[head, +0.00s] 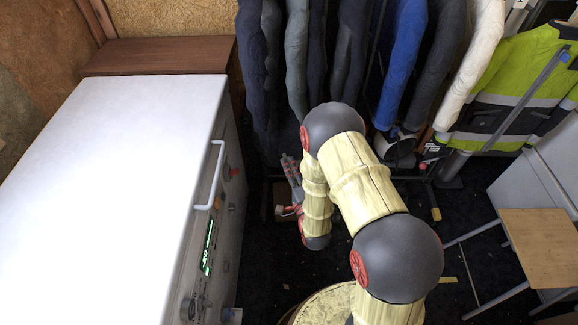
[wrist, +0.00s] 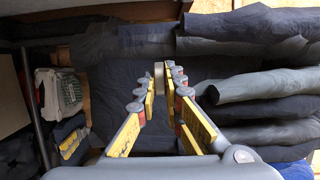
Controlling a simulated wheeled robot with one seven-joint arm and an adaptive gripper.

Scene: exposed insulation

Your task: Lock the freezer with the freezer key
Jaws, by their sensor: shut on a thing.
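The freezer (head: 130,180) is a large white chest on the left of the head view, with its lid down. Its front has a white handle (head: 215,175), a lit green display (head: 207,245) and some small knobs. My gripper (head: 287,175) is apart from the freezer, to the right of its front, partly hidden by my arm. In the wrist view, my gripper (wrist: 160,79) has its fingers closed in on a small pale thing (wrist: 159,74), which is probably the freezer key. Its shape is mostly hidden by the fingers.
Dark, blue and white clothes (head: 345,60) hang behind my arm, with a yellow-green jacket (head: 520,85) at right. A brown cabinet (head: 160,55) stands behind the freezer. A wooden-topped stool (head: 540,245) stands at right. Dark floor (head: 262,265) shows between freezer and arm.

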